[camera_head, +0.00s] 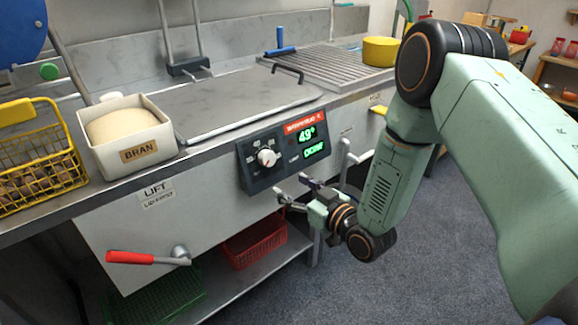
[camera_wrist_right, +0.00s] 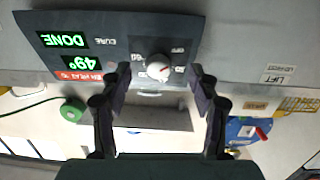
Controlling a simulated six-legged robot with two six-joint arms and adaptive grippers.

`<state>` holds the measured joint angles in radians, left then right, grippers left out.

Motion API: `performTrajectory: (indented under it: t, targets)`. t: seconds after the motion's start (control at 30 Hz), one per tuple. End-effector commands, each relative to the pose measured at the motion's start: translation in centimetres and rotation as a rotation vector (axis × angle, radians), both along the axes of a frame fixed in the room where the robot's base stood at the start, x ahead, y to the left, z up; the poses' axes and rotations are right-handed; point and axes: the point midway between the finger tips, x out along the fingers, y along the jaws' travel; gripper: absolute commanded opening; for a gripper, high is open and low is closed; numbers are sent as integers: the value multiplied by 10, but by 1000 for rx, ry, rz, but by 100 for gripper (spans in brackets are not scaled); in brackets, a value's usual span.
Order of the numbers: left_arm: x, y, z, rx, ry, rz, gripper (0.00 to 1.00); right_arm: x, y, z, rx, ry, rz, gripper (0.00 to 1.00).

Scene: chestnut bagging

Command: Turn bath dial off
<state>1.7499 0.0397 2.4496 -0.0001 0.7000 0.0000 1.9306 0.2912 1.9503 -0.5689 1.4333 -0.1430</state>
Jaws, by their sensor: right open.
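The bath dial (camera_head: 267,157) is a round white knob on a dark control panel (camera_head: 250,181) on the front of the steel bath. It also shows in the right wrist view (camera_wrist_right: 158,68), with a small red mark and labels around it. My right gripper (camera_head: 294,189) is open and empty, below and right of the dial in the head view. In the right wrist view its two dark fingers (camera_wrist_right: 160,84) stand apart, one on each side of the dial. They appear short of the panel, not touching the knob. My left gripper is not in view.
The panel's green display (camera_head: 307,134) reads 49° and DONE. A red-handled lever (camera_head: 130,257) sticks out at lower left. A BRAN box (camera_head: 165,132) and a yellow wire basket (camera_head: 41,206) stand on the counter. A pipe handle (camera_head: 346,160) stands right of the panel.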

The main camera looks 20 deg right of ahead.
Motion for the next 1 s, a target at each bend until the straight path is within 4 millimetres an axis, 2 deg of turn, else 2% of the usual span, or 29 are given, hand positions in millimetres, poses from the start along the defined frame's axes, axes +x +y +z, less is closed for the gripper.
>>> performTrajectory:
  t: [0.1,0.2,0.37,0.7,1.0]
  targets:
    - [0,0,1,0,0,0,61,6,4,18,16,-77,20,61]
    - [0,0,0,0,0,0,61,8,7,25,25,-108,28,61]
    - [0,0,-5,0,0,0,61,22,15,24,25,-113,34,61]
    - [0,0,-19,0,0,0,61,69,31,24,26,-111,32,61]
    - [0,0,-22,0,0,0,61,81,34,25,28,-108,27,61]
